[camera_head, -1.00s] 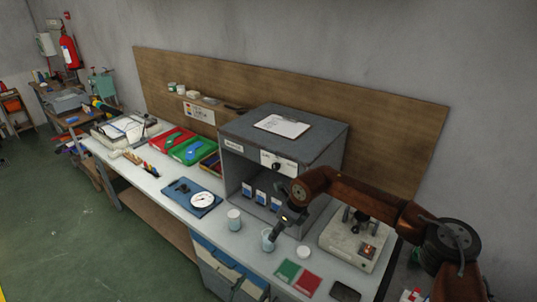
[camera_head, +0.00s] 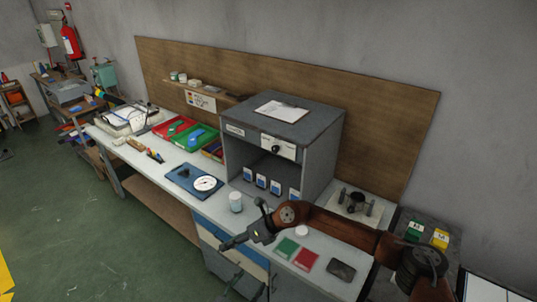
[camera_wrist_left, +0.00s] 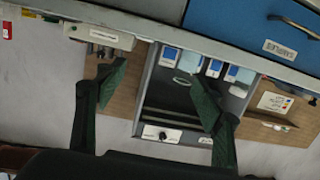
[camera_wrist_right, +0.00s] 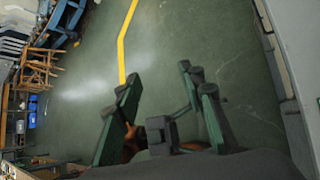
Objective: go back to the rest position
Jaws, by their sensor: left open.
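My right gripper (camera_head: 226,244) hangs in front of the bench's front edge, its brown arm reaching in from the right. In the right wrist view its two green fingers (camera_wrist_right: 165,98) stand apart with nothing between them, over the floor. My left gripper (camera_head: 247,287) shows low at the bottom of the head view, below the right one. In the left wrist view its fingers (camera_wrist_left: 152,82) are spread wide and empty, facing the bench and the grey cabinet. A dark part in the middle of the right wrist view is hard to make out.
The bench carries a grey open cabinet (camera_head: 310,132), a beaker (camera_head: 236,203), a dial on a blue plate (camera_head: 186,184), a green card (camera_head: 287,248), a red card (camera_head: 305,260) and a device with a black knob (camera_head: 355,199). The green floor (camera_head: 90,230) in front is clear.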

